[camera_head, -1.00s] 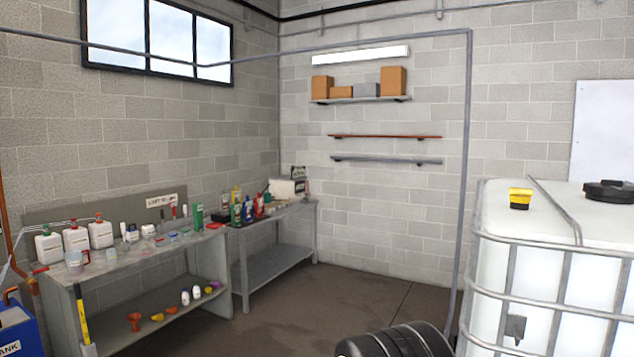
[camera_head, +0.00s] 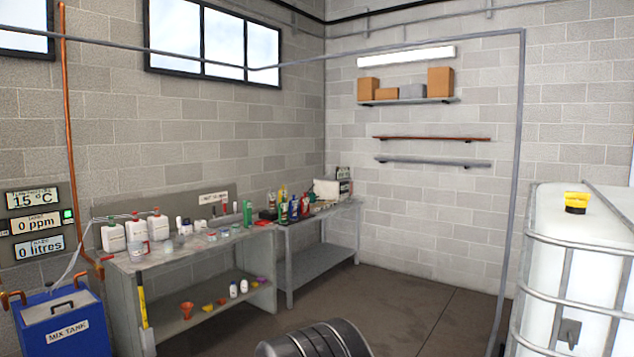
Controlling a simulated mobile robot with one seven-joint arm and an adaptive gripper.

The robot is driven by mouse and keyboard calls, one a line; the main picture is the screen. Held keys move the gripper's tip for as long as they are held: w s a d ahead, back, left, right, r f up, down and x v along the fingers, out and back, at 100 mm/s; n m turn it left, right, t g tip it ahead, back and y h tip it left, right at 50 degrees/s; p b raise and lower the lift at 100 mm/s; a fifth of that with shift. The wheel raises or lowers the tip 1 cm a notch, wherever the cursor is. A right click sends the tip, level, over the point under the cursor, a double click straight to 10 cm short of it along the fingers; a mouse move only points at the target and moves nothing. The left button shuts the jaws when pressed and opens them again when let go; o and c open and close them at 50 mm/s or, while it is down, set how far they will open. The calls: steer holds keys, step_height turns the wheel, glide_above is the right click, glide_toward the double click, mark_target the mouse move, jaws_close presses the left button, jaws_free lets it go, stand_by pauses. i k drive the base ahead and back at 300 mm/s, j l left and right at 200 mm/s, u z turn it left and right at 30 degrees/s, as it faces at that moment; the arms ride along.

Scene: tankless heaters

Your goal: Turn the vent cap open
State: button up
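A large white caged tank (camera_head: 562,265) stands at the right edge of the head view, cut off by the frame. A yellow cap-like piece (camera_head: 577,200) with a dark lower part sits on its top near the left corner. I cannot tell whether this is the vent cap, or whether it is open or shut. My gripper does not show in the head view.
A blue mix tank (camera_head: 62,325) stands at the lower left. Two benches with bottles and jugs run along the wall; the nearer one (camera_head: 200,262) is on the left. A dark ribbed drum (camera_head: 315,340) is at the bottom middle. The floor (camera_head: 410,300) between is clear.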

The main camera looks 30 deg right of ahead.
mark_target(575, 199)
steer(key=i+j, duration=0.15)
steer(key=j, duration=0.25)
steer(key=i+j, duration=0.15)
steer(key=j, duration=0.2)
steer(key=i+j+u, duration=0.35)
steer(key=i+j, duration=0.35)
steer(key=i, duration=0.5)
steer(key=i+j+z, duration=0.1)
steer(key=i, duration=0.5)
steer(key=i+z, duration=0.5)
steer(key=z, duration=0.2)
steer(key=i+z, duration=0.3)
steer(key=i+l+z, duration=0.1)
steer(key=z, duration=0.25)
steer(key=i+z, duration=0.55)
steer(key=z, duration=0.15)
steer(key=i+z, duration=0.3)
steer(key=i, duration=0.25)
steer(key=i+j+z, duration=0.1)
steer(key=i+z, duration=0.2)
steer(key=i, duration=0.2)
steer(key=i+z, duration=1.1)
steer(key=z, duration=0.15)
steer(key=i+z, duration=0.5)
steer(key=z, duration=0.2)
